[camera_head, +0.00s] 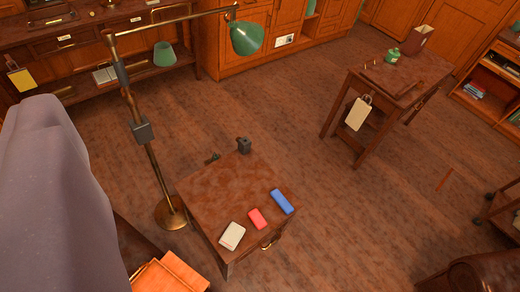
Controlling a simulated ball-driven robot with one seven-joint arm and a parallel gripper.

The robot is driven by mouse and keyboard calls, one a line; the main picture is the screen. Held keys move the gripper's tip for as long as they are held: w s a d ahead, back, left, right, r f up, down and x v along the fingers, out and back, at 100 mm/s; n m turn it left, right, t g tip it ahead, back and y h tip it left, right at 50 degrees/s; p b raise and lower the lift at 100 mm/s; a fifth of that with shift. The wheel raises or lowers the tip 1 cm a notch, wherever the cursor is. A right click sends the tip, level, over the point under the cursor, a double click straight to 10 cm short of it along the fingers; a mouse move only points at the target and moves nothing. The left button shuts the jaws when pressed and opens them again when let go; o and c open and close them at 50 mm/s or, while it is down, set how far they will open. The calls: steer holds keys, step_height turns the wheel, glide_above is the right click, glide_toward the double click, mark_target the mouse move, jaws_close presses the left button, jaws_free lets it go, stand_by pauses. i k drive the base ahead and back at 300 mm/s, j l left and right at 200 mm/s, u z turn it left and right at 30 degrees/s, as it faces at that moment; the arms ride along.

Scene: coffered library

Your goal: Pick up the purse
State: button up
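I cannot tell for sure which thing is the purse. Three small flat items lie apart in a slanting row on a low brown wooden table (208,196): a blue one (282,201), a red one (257,218) and a pale cream one (232,236). They are too small to show a clasp or strap. A dark reddish open-topped holder (418,39) stands on a taller table at the upper right. I cannot make out my gripper in this view.
A brass floor lamp (150,168) with a green shade (247,37) stands left of the low table. Dark grey pieces (244,146) sit at its back edge. The taller table (385,80) stands right, with open floor between. A large grey shape blocks the left.

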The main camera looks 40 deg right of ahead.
mark_target(258, 220)
steer(key=k+l+z, duration=0.1)
steer(key=z, duration=0.3)
steer(key=k+l+z, duration=0.1)
steer(key=z, duration=0.3)
steer(key=i+l+u, duration=0.1)
steer(key=i+l, duration=0.2)
steer(key=i+l+u, duration=0.1)
steer(key=i+l, duration=0.15)
steer(key=l, duration=0.3)
steer(key=i+l+u, duration=0.15)
steer(key=i+l, duration=0.15)
steer(key=l, duration=0.15)
steer(key=i+u, duration=0.15)
steer(key=i, duration=0.45)
